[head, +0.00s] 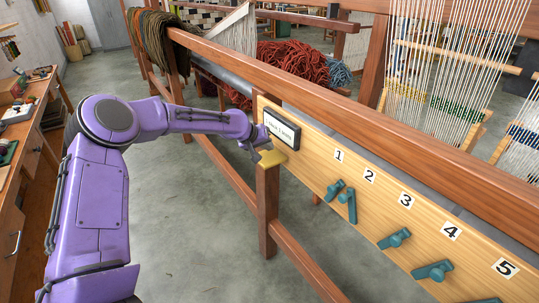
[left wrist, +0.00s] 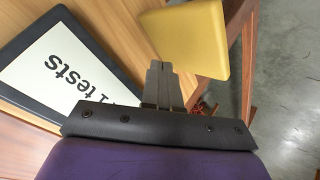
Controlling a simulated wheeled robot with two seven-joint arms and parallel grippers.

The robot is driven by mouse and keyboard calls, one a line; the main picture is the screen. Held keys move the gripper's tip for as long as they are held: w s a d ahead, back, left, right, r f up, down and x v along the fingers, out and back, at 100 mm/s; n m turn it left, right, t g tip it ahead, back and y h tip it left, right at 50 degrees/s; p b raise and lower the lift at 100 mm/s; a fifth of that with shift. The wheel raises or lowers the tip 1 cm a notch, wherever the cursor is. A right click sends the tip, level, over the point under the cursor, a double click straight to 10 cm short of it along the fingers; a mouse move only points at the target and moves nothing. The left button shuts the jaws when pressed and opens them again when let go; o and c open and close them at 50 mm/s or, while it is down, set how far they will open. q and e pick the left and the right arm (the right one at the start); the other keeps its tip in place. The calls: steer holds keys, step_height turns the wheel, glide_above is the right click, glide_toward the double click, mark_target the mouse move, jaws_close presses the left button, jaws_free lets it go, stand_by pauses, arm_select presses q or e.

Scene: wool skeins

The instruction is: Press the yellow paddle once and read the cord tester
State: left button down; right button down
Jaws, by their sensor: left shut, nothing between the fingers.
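The yellow paddle (head: 272,159) juts from the wooden board just below the cord tester, above a wooden post; it also fills the top of the left wrist view (left wrist: 190,38). The cord tester (head: 282,129) is a dark-framed white display on the board. In the left wrist view its panel (left wrist: 62,72) is upside down and partly hidden by my gripper; "1 tests" is legible, the rest is not. My left gripper (head: 260,150) is shut and empty, its fingertips (left wrist: 158,66) at the paddle's edge. I cannot tell whether they touch. My right gripper is not in view.
Teal pegs (head: 395,238) stick out along the slanted board, below labels numbered 1 to 5. A wooden loom beam (head: 400,118) runs above the board. Red wool (head: 292,66) is heaped behind it. A workbench (head: 22,160) stands at left; the grey floor between is clear.

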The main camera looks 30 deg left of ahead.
mark_target(267, 157)
arm_select(q)
step_height(267, 157, up, 4)
steer(key=p, duration=0.3)
steer(key=shift+r+p, duration=0.25)
steer(key=shift+p, duration=0.05)
steer(key=shift+f, duration=0.1)
stand_by(0.3)
